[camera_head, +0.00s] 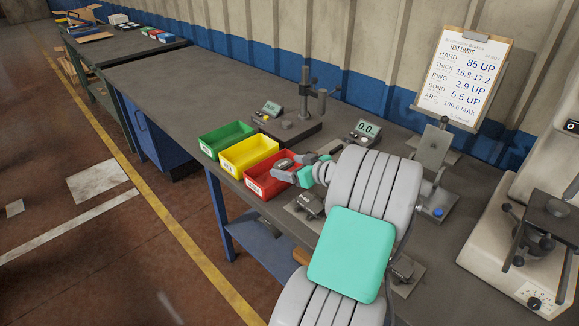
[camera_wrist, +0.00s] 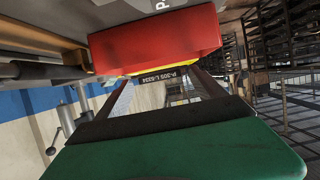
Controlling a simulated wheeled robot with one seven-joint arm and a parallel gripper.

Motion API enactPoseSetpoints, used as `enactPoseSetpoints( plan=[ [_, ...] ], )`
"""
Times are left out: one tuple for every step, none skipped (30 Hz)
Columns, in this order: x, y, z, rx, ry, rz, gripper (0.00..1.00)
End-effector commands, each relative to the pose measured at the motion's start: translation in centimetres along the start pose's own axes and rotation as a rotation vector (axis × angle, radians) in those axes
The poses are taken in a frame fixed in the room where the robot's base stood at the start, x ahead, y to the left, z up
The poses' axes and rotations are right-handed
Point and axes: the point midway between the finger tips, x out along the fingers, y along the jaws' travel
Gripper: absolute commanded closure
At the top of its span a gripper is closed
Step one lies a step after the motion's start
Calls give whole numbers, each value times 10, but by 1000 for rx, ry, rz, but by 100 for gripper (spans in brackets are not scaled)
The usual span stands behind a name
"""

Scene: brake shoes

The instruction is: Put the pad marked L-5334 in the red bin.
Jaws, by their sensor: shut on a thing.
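The pad (camera_head: 285,163) is a small dark grey block in the head view, between my gripper's fingertips. In the wrist view its dark edge (camera_wrist: 168,76) carries a label that appears to read P-30S L-5334. My gripper (camera_head: 287,171) is shut on this pad and also shows in the wrist view (camera_wrist: 164,88). The red bin (camera_head: 256,190) stands on the bench, and the pad appears above its far right part. The red bin fills the upper middle of the wrist view (camera_wrist: 155,45). The exact height of the pad over the bin is unclear.
The yellow bin (camera_head: 238,168) and green bin (camera_head: 213,150) stand beside the red bin, to its left. A gauge stand (camera_head: 305,110) and small displays are behind. A metal fixture (camera_head: 308,205) sits close to the red bin's right. The bench's front edge is near the bins.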

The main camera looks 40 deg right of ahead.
Motion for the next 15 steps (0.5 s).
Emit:
enactPoseSetpoints(
  plan=[
    [0, 0, 0, 0, 1, 0, 69],
    [0, 0, 0, 0, 0, 0, 69],
    [1, 0, 2, 0, 0, 0, 69],
    [1, 0, 3, 0, 0, 0, 69],
    [2, 0, 4, 0, 0, 0, 69],
    [2, 0, 5, 0, 0, 0, 69],
    [2, 0, 6, 0, 0, 0, 69],
    [2, 0, 6, 0, 0, 0, 69],
    [3, 0, 7, 0, 0, 0, 69],
    [3, 0, 8, 0, 0, 0, 69],
    [3, 0, 8, 0, 0, 0, 69],
    [4, 0, 9, 0, 0, 0, 69],
    [4, 0, 10, 0, 0, 0, 69],
    [4, 0, 11, 0, 0, 0, 69],
    [5, 0, 12, 0, 0, 0, 69]
  ],
)
